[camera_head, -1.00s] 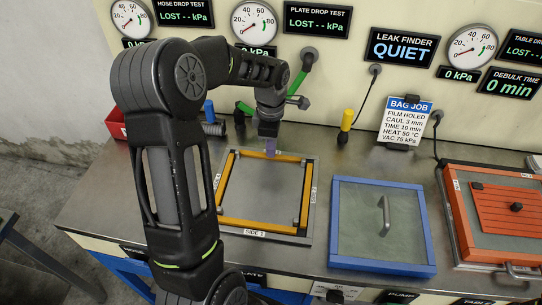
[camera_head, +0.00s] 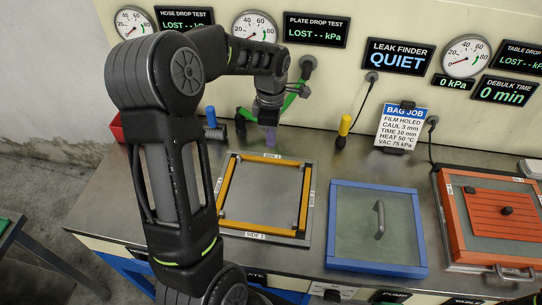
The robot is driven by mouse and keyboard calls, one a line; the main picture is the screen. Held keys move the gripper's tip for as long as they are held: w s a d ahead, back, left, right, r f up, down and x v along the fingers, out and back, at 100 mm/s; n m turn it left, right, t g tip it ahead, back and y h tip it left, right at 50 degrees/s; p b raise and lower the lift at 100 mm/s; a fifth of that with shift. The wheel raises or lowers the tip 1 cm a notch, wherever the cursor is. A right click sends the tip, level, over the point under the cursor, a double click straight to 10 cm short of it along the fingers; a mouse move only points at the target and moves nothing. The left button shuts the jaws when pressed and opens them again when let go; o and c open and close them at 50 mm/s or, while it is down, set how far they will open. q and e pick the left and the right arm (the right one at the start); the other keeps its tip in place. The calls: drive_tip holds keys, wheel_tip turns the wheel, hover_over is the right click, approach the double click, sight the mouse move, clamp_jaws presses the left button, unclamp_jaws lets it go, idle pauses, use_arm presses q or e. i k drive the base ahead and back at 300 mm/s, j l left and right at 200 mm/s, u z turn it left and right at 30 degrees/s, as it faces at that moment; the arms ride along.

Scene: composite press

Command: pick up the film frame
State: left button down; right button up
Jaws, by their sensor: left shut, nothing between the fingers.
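The film frame appears to be the blue square frame (camera_head: 421,230) with a cloudy greenish pane and a grey bar handle (camera_head: 380,219). It lies flat on the steel bench, right of the metal plate. My left gripper (camera_head: 270,138) is shut and empty, pointing down just behind the plate's far edge, to the left of and behind the blue frame, well apart from it. My left arm crosses the left of the view and hides part of the bench.
The metal plate (camera_head: 265,190) has yellow strips along its sides. An orange-framed table (camera_head: 452,226) stands at right. A yellow-handled tool (camera_head: 344,126) and a bag job sign (camera_head: 402,128) stand behind. Bench between sign and blue frame is clear.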

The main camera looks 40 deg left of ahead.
sight(371, 229)
drive_tip(key=k, duration=1.5)
